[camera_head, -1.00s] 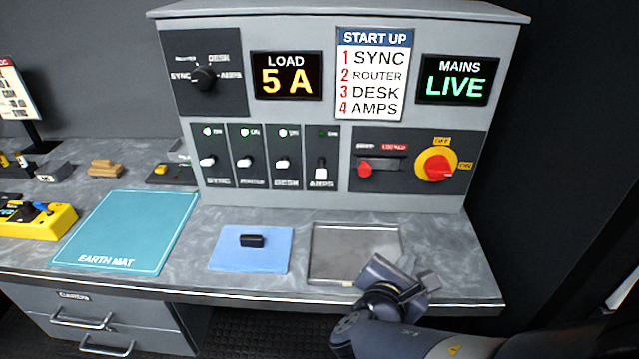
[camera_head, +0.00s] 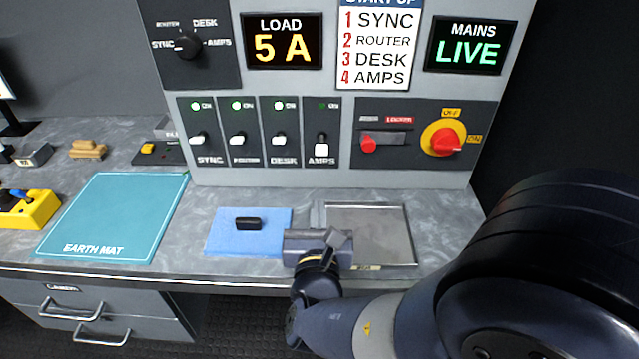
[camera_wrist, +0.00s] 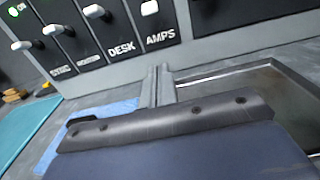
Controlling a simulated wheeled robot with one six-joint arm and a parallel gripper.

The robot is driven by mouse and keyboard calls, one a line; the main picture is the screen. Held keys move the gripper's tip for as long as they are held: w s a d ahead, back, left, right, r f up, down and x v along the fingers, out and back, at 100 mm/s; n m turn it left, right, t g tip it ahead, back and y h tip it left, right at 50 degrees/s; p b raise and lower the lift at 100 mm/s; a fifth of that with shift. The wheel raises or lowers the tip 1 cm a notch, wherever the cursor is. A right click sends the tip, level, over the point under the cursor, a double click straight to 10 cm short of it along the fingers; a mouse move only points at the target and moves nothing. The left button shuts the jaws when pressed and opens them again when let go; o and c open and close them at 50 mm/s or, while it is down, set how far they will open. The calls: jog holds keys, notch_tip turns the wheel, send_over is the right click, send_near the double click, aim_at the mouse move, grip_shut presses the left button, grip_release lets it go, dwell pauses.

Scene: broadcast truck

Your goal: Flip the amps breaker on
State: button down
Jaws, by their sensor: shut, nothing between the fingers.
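The amps breaker (camera_head: 321,144) is the rightmost of the row of breakers on the grey panel. Its white lever hangs lower than the other levers, and the lamp above it is dark. It shows at the top of the wrist view (camera_wrist: 149,8). The sync (camera_head: 199,139), router (camera_head: 239,139) and desk (camera_head: 280,140) breakers have raised levers and lit green lamps. My gripper (camera_wrist: 160,72) is shut and empty, below and in front of the amps breaker, its fingers pointing toward the panel foot.
A blue pad with a black block (camera_head: 249,223) lies left of my gripper, and a metal tray (camera_head: 385,235) lies right. A red slider (camera_head: 368,144) and a red-yellow mains switch (camera_head: 443,139) sit right of the breakers. The earth mat (camera_head: 115,215) lies further left.

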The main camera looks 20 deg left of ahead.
aim_at(322, 146)
jog(key=x, duration=0.9)
jog(key=shift+w+p, duration=0.35)
jog(key=shift+w, duration=0.1)
jog(key=r, duration=0.1)
jog(key=s+r+p, duration=0.1)
jog(key=r, duration=0.1)
jog(key=shift+s+d+r, duration=0.15)
jog(key=shift+s+r, duration=0.15)
jog(key=shift+r, duration=0.1)
jog(key=shift+r+p, duration=0.15)
jog(key=shift+p, duration=0.4)
jog(key=shift+s+g+p, duration=0.1)
jog(key=shift+g+p, duration=0.3)
